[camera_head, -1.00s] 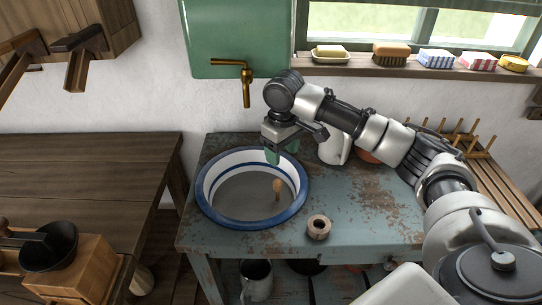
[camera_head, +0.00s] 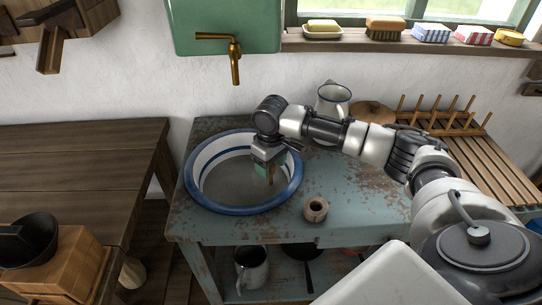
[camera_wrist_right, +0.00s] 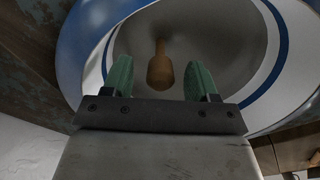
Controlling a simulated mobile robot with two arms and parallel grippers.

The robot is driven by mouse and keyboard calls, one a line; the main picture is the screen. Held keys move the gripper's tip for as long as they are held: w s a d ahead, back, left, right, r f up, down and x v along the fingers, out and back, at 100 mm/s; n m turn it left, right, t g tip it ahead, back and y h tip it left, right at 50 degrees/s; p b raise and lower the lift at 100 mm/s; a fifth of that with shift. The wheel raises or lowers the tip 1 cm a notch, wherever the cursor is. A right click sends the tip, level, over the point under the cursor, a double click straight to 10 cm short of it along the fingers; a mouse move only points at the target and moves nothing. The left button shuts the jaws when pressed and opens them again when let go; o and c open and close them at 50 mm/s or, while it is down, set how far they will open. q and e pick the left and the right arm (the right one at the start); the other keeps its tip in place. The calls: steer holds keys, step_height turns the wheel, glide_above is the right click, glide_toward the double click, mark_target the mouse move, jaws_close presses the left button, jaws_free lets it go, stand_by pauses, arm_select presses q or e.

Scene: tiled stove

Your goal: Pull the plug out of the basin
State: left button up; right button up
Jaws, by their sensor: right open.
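The basin (camera_head: 240,209) is a round white bowl with a blue rim, set in a worn blue table. The plug (camera_wrist_right: 160,68) has a brown wooden handle that stands up in the basin; in the head view it is mostly hidden behind my gripper. My right gripper (camera_head: 266,170) reaches over the right part of the basin, pointing down. In the right wrist view its green fingers (camera_wrist_right: 160,80) are apart, with the plug's handle showing between them, not gripped. Whether the fingertips reach down to its height is hard to tell. My left gripper is out of view.
A brass tap (camera_head: 234,66) hangs above the basin. A white jug (camera_head: 333,98) and a wooden peg rack (camera_head: 445,120) stand behind my right arm. A wooden table (camera_head: 75,160) is at left.

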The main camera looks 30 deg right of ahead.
steer(key=shift+f, duration=0.2)
jaws_close()
steer(key=shift+r+p, duration=2.1)
steer(key=shift+p, duration=0.95)
step_height(320, 180, up, 4)
steer(key=p, duration=0.5)
steer(key=shift+p, duration=0.4)
